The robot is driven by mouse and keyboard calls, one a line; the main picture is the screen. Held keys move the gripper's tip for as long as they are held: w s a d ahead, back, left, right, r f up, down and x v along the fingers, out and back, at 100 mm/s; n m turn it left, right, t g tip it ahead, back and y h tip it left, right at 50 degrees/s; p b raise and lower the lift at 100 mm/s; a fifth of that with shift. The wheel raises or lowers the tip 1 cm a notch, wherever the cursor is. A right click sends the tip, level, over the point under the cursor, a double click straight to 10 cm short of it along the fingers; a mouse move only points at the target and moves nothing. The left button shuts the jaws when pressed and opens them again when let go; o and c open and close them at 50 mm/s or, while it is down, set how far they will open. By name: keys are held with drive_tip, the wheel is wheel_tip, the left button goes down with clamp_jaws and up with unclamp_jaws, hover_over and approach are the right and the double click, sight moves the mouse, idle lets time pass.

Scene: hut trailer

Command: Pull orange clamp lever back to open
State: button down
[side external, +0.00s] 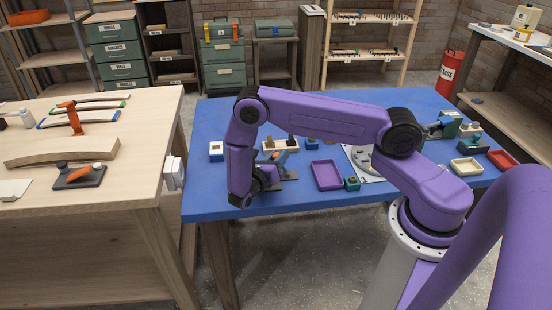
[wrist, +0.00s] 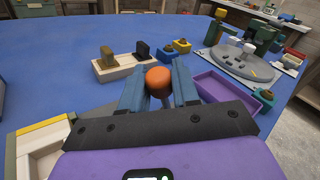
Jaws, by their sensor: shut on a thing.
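In the wrist view, the orange round knob of the clamp lever (wrist: 158,76) sits between the two blue fingers of my gripper (wrist: 158,90). The fingers are shut on it, one on each side.
The blue table (side external: 220,125) holds a purple tray (side external: 327,175) to the right of my gripper and a pale wooden block with two pegs (wrist: 125,65) beyond it. A round grey fixture (wrist: 240,62) stands farther right. A wooden bench (side external: 130,140) stands at left.

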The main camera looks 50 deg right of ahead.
drive_tip(key=shift+s+d+r+m+y, duration=0.35)
drive_tip(key=shift+s+d+m+y, duration=0.35)
drive_tip(key=shift+m+y, duration=0.35)
drive_tip(key=shift+s+d+m+t+y, duration=0.3)
drive_tip(key=shift+s+d+m+y, duration=0.4)
drive_tip(key=shift+m, duration=0.25)
drive_tip(key=shift+s+d+f+m+t+y, duration=0.2)
drive_tip(key=shift+s+d+m+t+y, duration=0.2)
drive_tip(key=shift+s+d+m+y, duration=0.4)
drive_tip(key=shift+s+d+f+m+t+y, duration=0.25)
drive_tip(key=shift+f+m+t+y, duration=0.15)
drive_tip(key=shift+m+y, duration=0.3)
drive_tip(key=c, duration=1)
unclamp_jaws()
drive_tip(key=shift+o, duration=0.4)
drive_tip(key=shift+r, duration=0.1)
